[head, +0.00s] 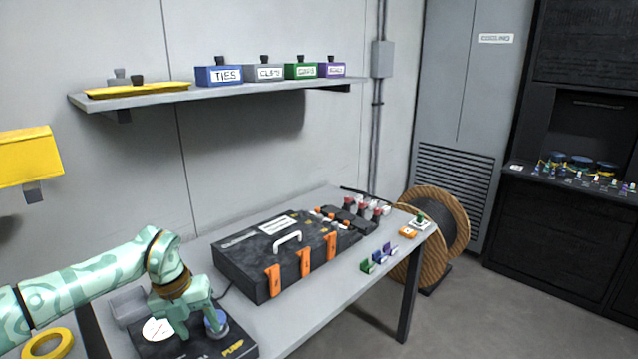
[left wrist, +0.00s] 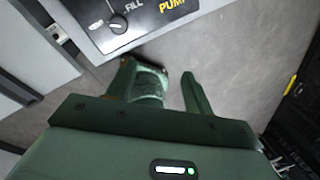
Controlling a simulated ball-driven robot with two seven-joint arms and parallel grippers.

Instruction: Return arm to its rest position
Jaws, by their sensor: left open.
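My left arm comes in from the left in the head view, mint green with darker patterns. Its gripper (head: 198,318) points down over the dark pump box (head: 200,347) at the table's front left, close to a blue round part (head: 216,322). Whether they touch I cannot tell. In the left wrist view the two green fingers (left wrist: 170,85) stand apart with nothing between them. The pump panel (left wrist: 150,38) lies beyond them at the top, with a black knob (left wrist: 118,25) and the words FILL and PUMP. My right gripper is not in view.
A black case (head: 240,262) with orange latches stands on the grey table (head: 325,300), right of my gripper. A shelf (head: 215,92) with labelled boxes hangs above. A yellow ring (head: 48,345) is at the lower left.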

